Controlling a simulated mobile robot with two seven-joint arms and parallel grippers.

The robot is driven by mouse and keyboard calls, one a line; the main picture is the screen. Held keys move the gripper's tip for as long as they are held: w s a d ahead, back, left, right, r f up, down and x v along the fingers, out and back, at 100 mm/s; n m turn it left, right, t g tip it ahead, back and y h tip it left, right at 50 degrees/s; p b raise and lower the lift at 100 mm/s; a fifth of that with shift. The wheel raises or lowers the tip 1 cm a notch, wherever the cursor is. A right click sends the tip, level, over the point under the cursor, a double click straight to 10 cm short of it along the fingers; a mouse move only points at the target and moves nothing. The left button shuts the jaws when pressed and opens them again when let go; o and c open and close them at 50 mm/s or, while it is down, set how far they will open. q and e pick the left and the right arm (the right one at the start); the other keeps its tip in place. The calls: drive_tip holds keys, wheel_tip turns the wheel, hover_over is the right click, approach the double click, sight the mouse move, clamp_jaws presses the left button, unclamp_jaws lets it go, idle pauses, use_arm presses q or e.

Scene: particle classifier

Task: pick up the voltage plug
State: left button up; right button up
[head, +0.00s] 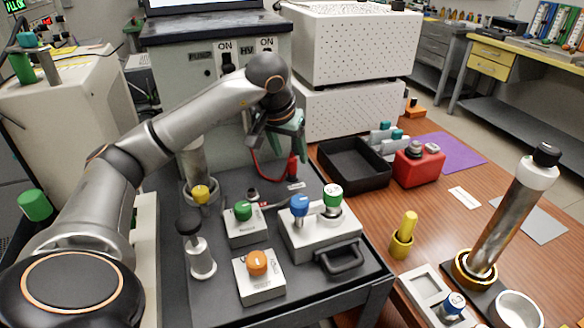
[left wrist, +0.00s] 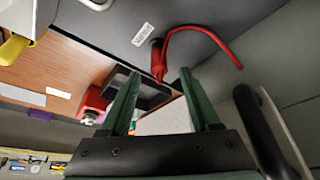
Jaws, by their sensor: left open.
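The voltage plug (head: 292,168) is red, with a red cable curving up to the left behind it. It stands upright at the back right of the dark bench top, by a small white label. In the left wrist view the plug (left wrist: 157,58) points toward the gap between the fingertips, with its label (left wrist: 142,35) beside it. My left gripper (head: 296,150), with green fingers, is open and empty just above the plug. In the left wrist view the left gripper (left wrist: 160,76) shows its fingers apart, one on each side of the plug's end. My right gripper is not in view.
A black tray (head: 354,168) and a red box (head: 417,164) stand right of the plug. Control boxes with green (head: 243,211), orange (head: 257,263) and blue (head: 299,205) knobs sit in front. The grey cabinet (head: 205,75) rises behind.

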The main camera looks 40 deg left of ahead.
sight(292, 168)
use_arm(q)
drive_tip(key=x, duration=0.2)
drive_tip(key=shift+w+f, duration=0.15)
drive_tip(key=shift+f, duration=0.25)
clamp_jaws()
